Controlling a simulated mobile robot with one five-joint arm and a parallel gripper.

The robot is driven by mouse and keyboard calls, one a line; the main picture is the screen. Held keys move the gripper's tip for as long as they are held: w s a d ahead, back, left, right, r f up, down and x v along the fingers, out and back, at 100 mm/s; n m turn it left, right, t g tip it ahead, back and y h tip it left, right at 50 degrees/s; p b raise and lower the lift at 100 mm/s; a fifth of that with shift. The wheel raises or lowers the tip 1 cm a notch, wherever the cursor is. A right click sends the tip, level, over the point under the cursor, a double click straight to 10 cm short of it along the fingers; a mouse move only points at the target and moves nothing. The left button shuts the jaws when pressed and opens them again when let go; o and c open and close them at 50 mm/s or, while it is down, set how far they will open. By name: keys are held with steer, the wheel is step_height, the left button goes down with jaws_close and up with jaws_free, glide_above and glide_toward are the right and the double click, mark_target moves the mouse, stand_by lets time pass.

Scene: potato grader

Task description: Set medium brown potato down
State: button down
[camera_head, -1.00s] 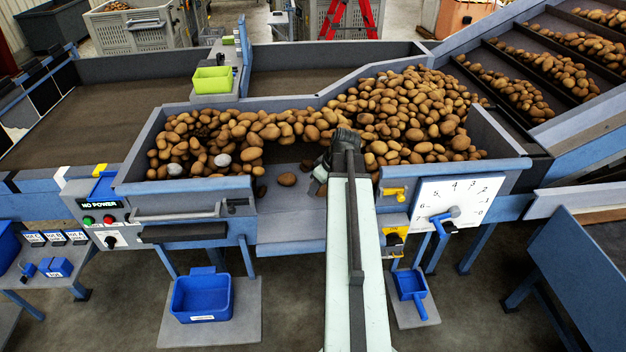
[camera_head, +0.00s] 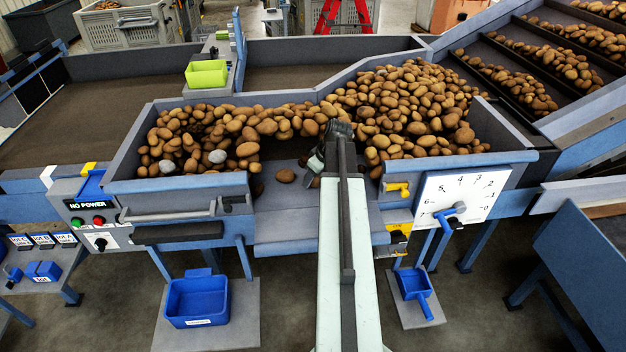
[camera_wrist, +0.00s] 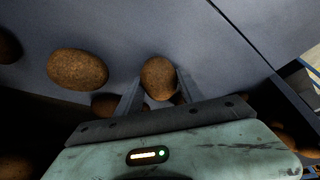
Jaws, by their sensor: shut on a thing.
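The medium brown potato (camera_wrist: 158,78) is between the two fingers of my gripper (camera_wrist: 158,88) in the wrist view. My gripper is shut on it, over a grey surface. Whether the potato touches that surface I cannot tell. In the head view my arm covers the held potato and most of the gripper. Another brown potato (camera_wrist: 78,68) lies on the grey surface, left of the gripper and apart from it. It also shows in the head view on the grey chute (camera_head: 285,176), left of my arm.
A large potato heap (camera_head: 410,105) fills the back and right of the blue-grey hopper (camera_head: 180,187). A dial panel (camera_head: 462,198) stands to the right. A blue bin (camera_head: 196,300) is below left and a smaller blue scoop (camera_head: 413,284) below right. The chute's front is clear.

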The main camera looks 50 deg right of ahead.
steer(key=shift+f, duration=0.2)
steer(key=c, duration=0.7)
jaws_free()
steer(key=shift+r, duration=0.1)
steer(key=shift+r, duration=0.3)
steer(key=p+v, duration=1.1)
steer(key=shift+s+r, duration=0.3)
